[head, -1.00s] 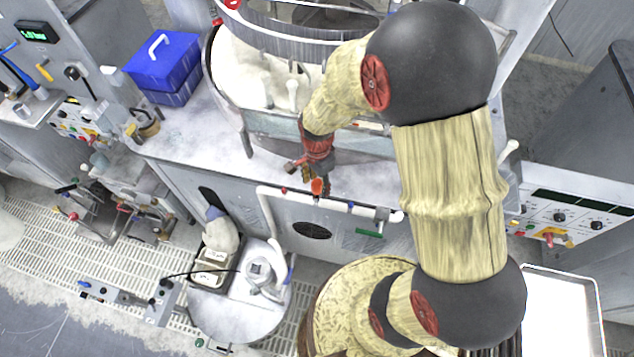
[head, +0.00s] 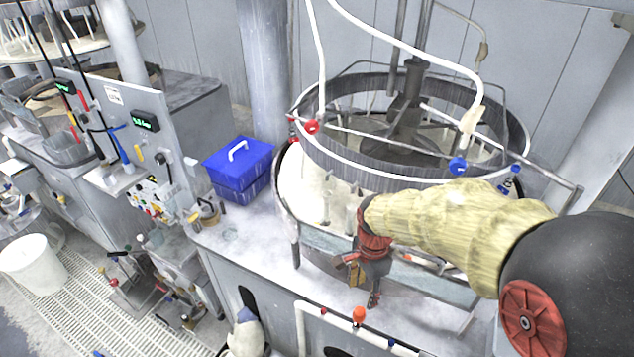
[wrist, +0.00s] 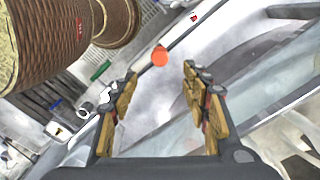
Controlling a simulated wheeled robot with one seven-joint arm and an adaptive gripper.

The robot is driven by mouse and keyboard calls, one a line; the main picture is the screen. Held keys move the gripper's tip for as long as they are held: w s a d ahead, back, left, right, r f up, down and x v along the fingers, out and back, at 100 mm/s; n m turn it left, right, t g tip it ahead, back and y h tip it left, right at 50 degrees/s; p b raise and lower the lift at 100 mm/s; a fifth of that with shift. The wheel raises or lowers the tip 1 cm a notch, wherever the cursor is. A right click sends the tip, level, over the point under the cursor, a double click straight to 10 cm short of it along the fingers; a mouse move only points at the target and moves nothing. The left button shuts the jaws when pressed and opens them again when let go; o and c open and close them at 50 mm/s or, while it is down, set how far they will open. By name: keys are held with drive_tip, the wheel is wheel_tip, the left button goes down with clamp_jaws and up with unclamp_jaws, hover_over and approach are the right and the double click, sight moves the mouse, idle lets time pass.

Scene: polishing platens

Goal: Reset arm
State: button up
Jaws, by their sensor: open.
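My gripper (head: 362,284) hangs at the end of my arm in front of the round polishing machine (head: 285,215), above the front part of the pale worktop. In the wrist view my gripper (wrist: 158,100) shows two yellow-brown fingers spread wide apart, with nothing between them. An orange-red knob (wrist: 160,57) shows beyond the gap between the fingertips. The same knob appears in the head view (head: 359,315) on the front edge, just below the gripper.
A blue lidded box (head: 238,165) stands on the worktop left of the machine. A white pipe (head: 300,325) runs along the front. Control panels (head: 150,190) stand at the left, and a white bucket (head: 33,262) is on the grated floor. Worktop (head: 225,240) near the box is mostly clear.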

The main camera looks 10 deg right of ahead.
drive_tip(key=s+r+n+t+b, duration=0.2)
drive_tip(key=s+n+t+b, duration=0.3)
drive_tip(key=s+n+b, duration=0.9)
drive_tip(key=n+b, duration=0.1)
drive_tip(key=b, duration=0.2)
drive_tip(key=shift+r+t, duration=0.3)
idle(1.8)
